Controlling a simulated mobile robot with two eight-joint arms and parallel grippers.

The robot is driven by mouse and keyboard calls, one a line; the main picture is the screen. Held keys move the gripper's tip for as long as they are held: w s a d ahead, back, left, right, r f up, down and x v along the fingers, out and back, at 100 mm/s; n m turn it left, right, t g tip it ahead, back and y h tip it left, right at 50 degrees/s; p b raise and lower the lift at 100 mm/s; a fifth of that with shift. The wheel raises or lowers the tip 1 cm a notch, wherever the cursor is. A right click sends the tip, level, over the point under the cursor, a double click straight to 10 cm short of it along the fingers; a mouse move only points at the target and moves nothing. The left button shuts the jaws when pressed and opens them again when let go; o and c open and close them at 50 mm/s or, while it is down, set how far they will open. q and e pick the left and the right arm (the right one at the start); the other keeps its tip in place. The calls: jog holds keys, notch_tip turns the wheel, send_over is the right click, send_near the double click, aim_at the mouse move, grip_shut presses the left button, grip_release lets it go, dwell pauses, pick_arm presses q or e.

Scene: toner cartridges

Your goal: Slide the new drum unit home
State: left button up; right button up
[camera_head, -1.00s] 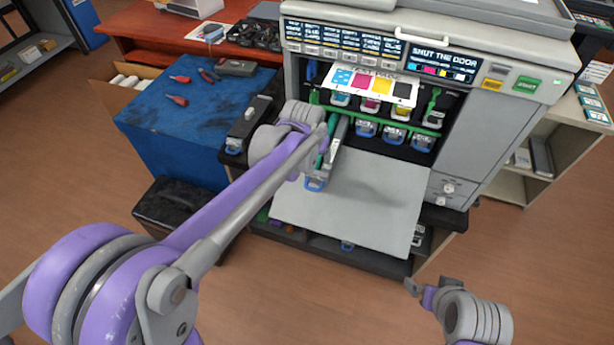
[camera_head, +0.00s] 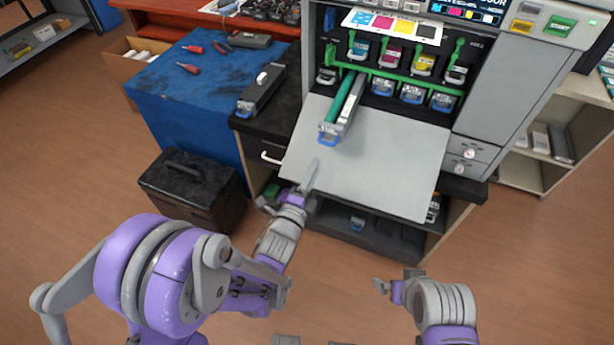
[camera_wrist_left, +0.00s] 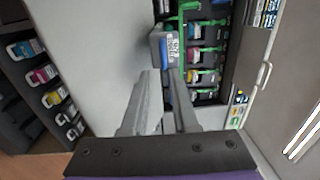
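The drum unit (camera_head: 341,112), a long grey body with a green roller and a blue handle, sticks out of the left slot of the printer (camera_head: 480,110) over the lowered grey door (camera_head: 385,165). Its rear part is hidden inside. My left gripper (camera_head: 312,177) is over the door's front left corner, apart from the handle end. In the left wrist view its two fingers (camera_wrist_left: 162,85) are apart with nothing between them, and the drum unit's labelled end (camera_wrist_left: 160,48) lies just beyond the tips. My right gripper (camera_head: 388,286) is low in front of the printer; its finger gap is unclear.
A similar dark unit (camera_head: 262,90) lies on the black cabinet left of the door. Coloured toner cartridges (camera_head: 392,52) sit above a green rail. A blue-covered table (camera_head: 185,85) with tools and a black case (camera_head: 190,185) stand left. Floor is clear in front.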

aim_at(325, 144)
pick_arm(q)
jog(key=shift+r+p+x, duration=0.15)
jog(key=shift+p+x, duration=0.35)
jog(key=shift+x, duration=1.7)
jog(key=shift+r+p+x, duration=0.15)
jog(key=shift+p+x, duration=0.3)
jog(key=shift+x, duration=1.8)
jog(key=shift+c, duration=0.3)
grip_shut()
